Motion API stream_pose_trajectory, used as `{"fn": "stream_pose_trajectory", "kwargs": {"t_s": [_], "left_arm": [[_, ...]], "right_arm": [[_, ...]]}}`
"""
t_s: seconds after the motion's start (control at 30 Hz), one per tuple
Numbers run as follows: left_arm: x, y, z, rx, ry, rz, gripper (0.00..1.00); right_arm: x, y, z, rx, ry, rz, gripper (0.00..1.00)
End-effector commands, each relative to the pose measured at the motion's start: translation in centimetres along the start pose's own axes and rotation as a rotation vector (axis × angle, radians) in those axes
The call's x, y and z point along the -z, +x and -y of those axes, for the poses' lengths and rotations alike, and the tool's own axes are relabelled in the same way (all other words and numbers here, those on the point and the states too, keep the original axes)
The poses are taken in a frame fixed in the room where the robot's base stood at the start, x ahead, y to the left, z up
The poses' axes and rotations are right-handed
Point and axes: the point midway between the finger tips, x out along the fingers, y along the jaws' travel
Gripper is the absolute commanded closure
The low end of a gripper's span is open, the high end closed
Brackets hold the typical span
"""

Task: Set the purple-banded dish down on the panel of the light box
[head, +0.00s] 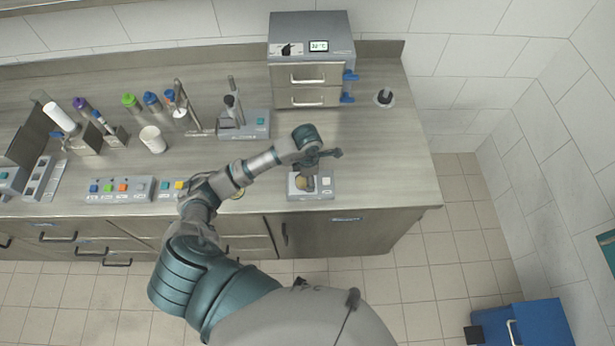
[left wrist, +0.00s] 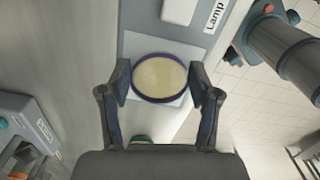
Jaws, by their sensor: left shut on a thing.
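The purple-banded dish (left wrist: 160,75) is round, with a cream inside and a dark purple rim. My left gripper (left wrist: 163,82) is shut on it, one finger on each side. In the head view the dish (head: 304,184) shows as a small tan patch under my left gripper (head: 309,176). The light box (head: 324,193) lies near the counter's front edge, and its label reads "Lamp" in the left wrist view. Its pale panel (left wrist: 196,53) shows around and below the dish. I cannot tell whether the dish touches the panel. My right gripper is not in view.
A grey drawer unit with a display (head: 310,48) stands at the back. A stand with a grey base (head: 257,124) is behind my left arm. A white cup (head: 152,140) and a box with coloured buttons (head: 120,189) are further left. The counter right of the light box is clear.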

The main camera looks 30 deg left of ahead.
Motion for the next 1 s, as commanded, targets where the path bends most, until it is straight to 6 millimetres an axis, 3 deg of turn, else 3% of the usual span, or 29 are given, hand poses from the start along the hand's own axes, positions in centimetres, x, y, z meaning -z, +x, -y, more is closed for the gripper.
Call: {"fn": "stream_pose_trajectory", "kwargs": {"t_s": [0.1, 0.13, 0.2, 0.23, 0.53, 0.67, 1.0], "left_arm": [[0.1, 0.4, -0.1, 0.001, -0.001, 0.0, 0.74], [0.1, 0.4, -0.1, 0.001, -0.001, 0.0, 0.33], [0.1, 0.3, -0.1, 0.001, -0.001, 0.0, 0.15], [0.1, 0.3, -0.1, 0.001, -0.001, 0.0, 0.13], [0.1, 0.2, 0.0, 0.001, -0.001, 0.0, 0.13], [0.0, -0.7, -0.1, -0.003, -0.002, 0.001, 0.13], [0.1, -8.0, -0.2, -0.006, -0.002, 0.002, 0.13]], "right_arm": [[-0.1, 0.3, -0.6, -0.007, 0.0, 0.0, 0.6], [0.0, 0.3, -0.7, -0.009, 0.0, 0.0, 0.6], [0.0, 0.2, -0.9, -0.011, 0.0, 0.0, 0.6], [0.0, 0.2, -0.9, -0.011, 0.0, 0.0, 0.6], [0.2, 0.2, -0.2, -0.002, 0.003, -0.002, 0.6], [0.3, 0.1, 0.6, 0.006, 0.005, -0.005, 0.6], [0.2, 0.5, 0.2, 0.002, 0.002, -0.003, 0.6]]}}
